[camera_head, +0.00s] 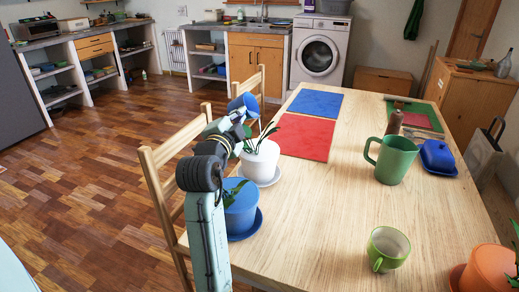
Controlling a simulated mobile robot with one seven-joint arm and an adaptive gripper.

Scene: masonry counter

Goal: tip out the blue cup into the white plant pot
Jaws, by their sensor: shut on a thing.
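The blue cup (244,104) is held up by my gripper (238,118), above and slightly left of the white plant pot. The cup looks tilted; its inside and anything in it cannot be made out. My gripper is shut on the cup, and its fingers are partly hidden by my arm and the cup. The white plant pot (260,164) stands upright on a white saucer near the left edge of the table, with a green leafy plant in it. The plant's leaves rise close to the cup.
A blue pot (240,207) on a blue saucer stands by my arm. A large green mug (395,160), a small green cup (388,249), a blue butter dish (437,158) and an orange pot (488,268) stand farther right. The middle of the table (330,200) is clear. Chairs line the left edge.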

